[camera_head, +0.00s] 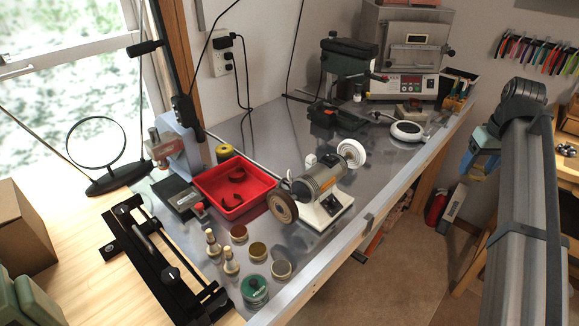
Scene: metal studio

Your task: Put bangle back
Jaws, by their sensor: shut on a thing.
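I cannot pick out a bangle for certain. A red tray (262,178) stands on the metal bench top, left of the bench grinder. Two small dark curved pieces lie in it, one farther back (237,175) and one nearer (233,199). I cannot tell whether either is a bangle. My arm rises along the right side of the picture, off the bench's right edge. Its fingertips cannot be made out, and whatever they hold is not visible. A teal and blue shape beside the arm's upper end is too unclear to name.
The bench grinder (318,190) stands mid-bench. Small bottles (230,262) and round tins (258,250) stand near the front. A green-black drill press (345,75), a white round device (407,130) and a grey kiln-like box (402,50) occupy the back. Bare metal (265,125) lies behind the tray.

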